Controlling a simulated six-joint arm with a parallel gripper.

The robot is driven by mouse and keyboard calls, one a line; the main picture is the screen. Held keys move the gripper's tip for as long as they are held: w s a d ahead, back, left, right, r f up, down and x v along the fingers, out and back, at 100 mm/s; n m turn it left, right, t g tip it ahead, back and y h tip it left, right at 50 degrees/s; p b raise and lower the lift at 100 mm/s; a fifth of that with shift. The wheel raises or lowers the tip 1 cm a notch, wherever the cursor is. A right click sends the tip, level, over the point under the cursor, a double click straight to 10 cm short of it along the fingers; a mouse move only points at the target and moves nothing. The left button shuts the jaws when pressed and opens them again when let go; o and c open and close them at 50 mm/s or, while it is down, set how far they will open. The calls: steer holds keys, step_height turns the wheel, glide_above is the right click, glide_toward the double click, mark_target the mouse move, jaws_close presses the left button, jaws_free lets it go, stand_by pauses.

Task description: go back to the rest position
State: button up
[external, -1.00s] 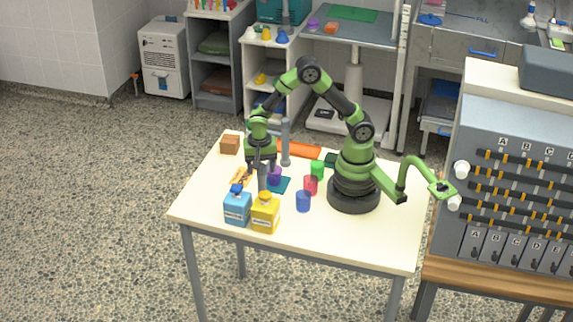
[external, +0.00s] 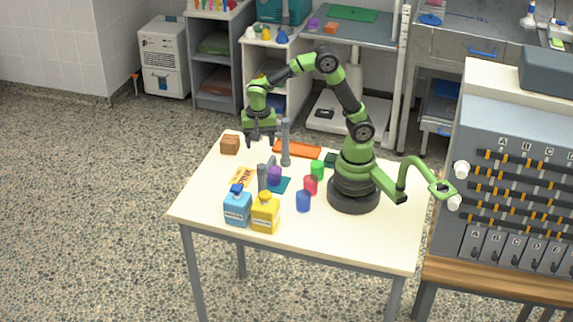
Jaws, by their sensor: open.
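My gripper (external: 262,141) hangs above the left back part of the white table (external: 345,245), pointing down. Its fingers are apart and I see nothing between them. It is clear of the tabletop, left of the tall grey post (external: 286,143) and right of the brown box (external: 230,144). The arm arches up and over from its base at the right of the table.
Green (external: 317,169), red (external: 310,186) and blue (external: 303,201) cups stand near my base. An orange tray (external: 298,149) lies behind.

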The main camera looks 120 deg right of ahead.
steer(key=shift+r, duration=0.1)
stand_by(0.3)
steer(key=s+a+r+n+t+y, duration=0.1)
steer(key=s+a+r+n+t, duration=0.2)
steer(key=s+a+n, duration=0.3)
steer(key=s+a+r+n+t+y, duration=0.1)
steer(key=s+a+r+n+t, duration=0.3)
steer(key=n, duration=0.7)
steer(key=s+a, duration=0.2)
steer(key=s, duration=0.2)
steer(key=shift+r+n, duration=0.25)
steer(key=shift+n, duration=0.15)
